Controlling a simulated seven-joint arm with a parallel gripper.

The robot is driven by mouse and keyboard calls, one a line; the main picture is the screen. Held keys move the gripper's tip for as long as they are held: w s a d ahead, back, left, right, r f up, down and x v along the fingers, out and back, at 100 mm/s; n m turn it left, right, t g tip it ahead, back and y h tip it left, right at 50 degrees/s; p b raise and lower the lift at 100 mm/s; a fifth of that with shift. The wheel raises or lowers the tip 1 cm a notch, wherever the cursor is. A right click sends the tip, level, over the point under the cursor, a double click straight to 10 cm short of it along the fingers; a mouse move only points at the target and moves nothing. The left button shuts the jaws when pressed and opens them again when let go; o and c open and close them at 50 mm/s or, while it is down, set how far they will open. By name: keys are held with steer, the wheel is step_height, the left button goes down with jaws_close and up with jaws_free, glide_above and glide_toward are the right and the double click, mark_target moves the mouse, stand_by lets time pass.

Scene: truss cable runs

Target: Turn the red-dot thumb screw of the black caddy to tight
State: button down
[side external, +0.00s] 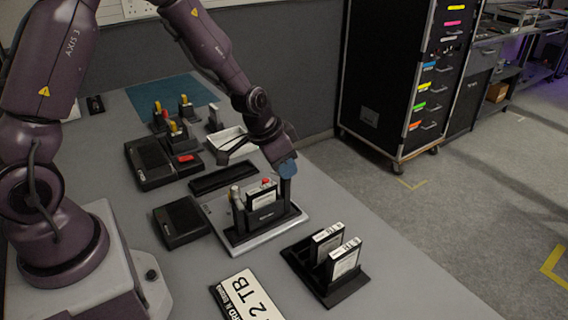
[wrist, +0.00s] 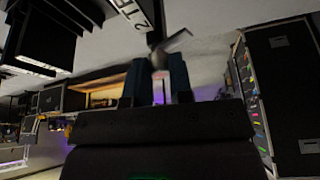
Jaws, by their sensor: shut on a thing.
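The black caddy (side external: 262,232) stands on a light plate on the table in the side view, with a white-labelled drive (side external: 262,199) upright in it. A small red spot (side external: 265,182) shows at the drive's top. My gripper (side external: 287,170) is pointed down at the caddy's right upright. In the wrist view its two blue fingers (wrist: 157,82) are shut on a small grey piece with a reddish mark, which looks like the thumb screw (wrist: 161,62). The fingers hide most of it, and its turn angle cannot be read.
A black rack with two drives (side external: 328,273) stands right of the caddy. A black box (side external: 181,222) and a long black tray (side external: 223,178) lie left and behind. A white bin (side external: 232,143) is farther back. A lettered white plate (side external: 245,296) lies in front.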

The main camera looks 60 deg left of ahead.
steer(key=n+y, duration=0.1)
steer(key=n, duration=0.3)
steer(key=n+y, duration=0.1)
steer(key=n, duration=0.1)
steer(key=shift+d+y, duration=0.25)
steer(key=shift+y, duration=0.05)
steer(key=n+g+y, duration=0.1)
steer(key=n, duration=0.2)
steer(key=n+y, duration=0.1)
steer(key=n, duration=0.2)
steer(key=shift+n+g, duration=0.4)
steer(key=c, duration=1)
jaws_free()
steer(key=v, duration=1.3)
steer(key=shift+w, duration=0.2)
